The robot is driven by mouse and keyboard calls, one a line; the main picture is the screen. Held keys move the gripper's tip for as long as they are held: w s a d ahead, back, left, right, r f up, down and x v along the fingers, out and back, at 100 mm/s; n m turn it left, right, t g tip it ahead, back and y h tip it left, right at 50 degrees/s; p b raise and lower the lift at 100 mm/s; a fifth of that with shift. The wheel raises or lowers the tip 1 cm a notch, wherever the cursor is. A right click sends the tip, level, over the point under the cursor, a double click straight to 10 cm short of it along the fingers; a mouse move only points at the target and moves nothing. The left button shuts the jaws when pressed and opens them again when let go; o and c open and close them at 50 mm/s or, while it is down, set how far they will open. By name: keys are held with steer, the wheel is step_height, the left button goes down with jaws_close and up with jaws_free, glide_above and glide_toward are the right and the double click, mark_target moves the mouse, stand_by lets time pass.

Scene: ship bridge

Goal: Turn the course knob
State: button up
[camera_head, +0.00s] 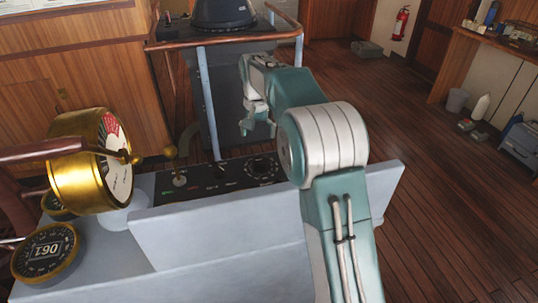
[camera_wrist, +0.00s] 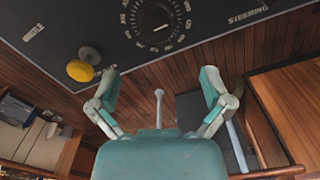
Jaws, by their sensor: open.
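The course knob, a round black knob with a white pointer line inside a ring of numbers, sits on the dark console panel (camera_head: 207,183). It shows in the wrist view at the top middle (camera_wrist: 157,25) and in the head view at the panel's right part (camera_head: 262,167), close to my arm. My gripper (camera_head: 258,128) hangs beyond the panel's far edge in the head view. In the wrist view my gripper (camera_wrist: 158,80) has its two fingers spread wide, with nothing between them. The knob lies ahead of the fingertips, apart from them.
A lever with a yellow ball (camera_wrist: 80,70) stands left of the knob in the wrist view. A brass telegraph (camera_head: 90,165) and a round gauge (camera_head: 46,250) stand left on the console. A railed stand (camera_head: 225,35) is behind. Open wooden floor (camera_head: 440,210) lies right.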

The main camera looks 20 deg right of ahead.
mark_target(261, 159)
steer(key=f, duration=0.3)
steer(key=d+f, duration=0.1)
steer(key=f, duration=0.5)
steer(key=shift+d, duration=0.15)
steer(key=shift+f, duration=0.25)
steer(key=shift+a+f, duration=0.25)
steer(key=shift+a, duration=0.4)
steer(key=shift+s+d, duration=0.1)
steer(key=shift+d, duration=0.25)
steer(key=c, duration=1.1)
